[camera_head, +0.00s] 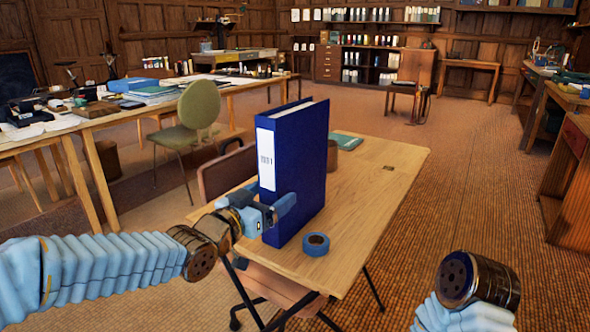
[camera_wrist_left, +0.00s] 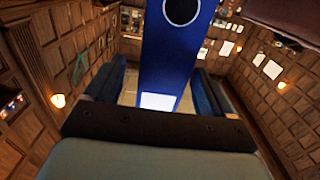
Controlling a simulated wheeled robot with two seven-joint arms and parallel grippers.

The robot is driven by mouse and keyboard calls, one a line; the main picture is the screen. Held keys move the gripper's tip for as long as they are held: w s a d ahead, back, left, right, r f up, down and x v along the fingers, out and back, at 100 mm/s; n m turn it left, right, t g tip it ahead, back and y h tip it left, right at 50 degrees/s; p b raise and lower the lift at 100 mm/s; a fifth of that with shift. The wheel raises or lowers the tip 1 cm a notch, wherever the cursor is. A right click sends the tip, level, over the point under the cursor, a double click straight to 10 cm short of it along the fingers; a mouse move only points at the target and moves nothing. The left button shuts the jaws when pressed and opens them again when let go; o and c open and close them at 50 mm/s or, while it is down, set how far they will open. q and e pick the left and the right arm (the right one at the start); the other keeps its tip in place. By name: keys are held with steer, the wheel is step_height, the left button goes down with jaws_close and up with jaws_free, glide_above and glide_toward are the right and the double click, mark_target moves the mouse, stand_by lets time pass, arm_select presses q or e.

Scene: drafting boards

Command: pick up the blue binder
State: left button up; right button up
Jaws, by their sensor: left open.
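The blue binder (camera_head: 302,160) stands upright on the light wooden table (camera_head: 383,192), with a white label on its spine. My left gripper (camera_head: 275,212) is at the lower part of the spine, with one finger along the near side of the binder. In the left wrist view the binder (camera_wrist_left: 172,50) stands between the two open fingers (camera_wrist_left: 160,90), with gaps on both sides. The round hole in its spine and the white label show there. My right arm shows at the bottom right of the head view, but its gripper is out of frame.
A roll of blue tape (camera_head: 316,244) lies on the table in front of the binder. A brown cup (camera_head: 332,155) and a green book (camera_head: 347,141) are behind it. A chair (camera_head: 228,172) stands at the table's left side.

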mark_target(296, 169)
arm_select(q)
steer(key=x, duration=0.1)
steer(key=p+x, duration=0.1)
steer(key=x, duration=0.2)
steer(key=shift+w+r, duration=0.3)
steer(key=shift+w, duration=0.05)
steer(key=shift+w+d+f, duration=0.1)
steer(key=shift+w+d, duration=0.15)
steer(key=shift+w, duration=0.1)
steer(key=shift+c, duration=0.3)
steer(key=c, duration=1.4)
steer(key=shift+c, duration=0.3)
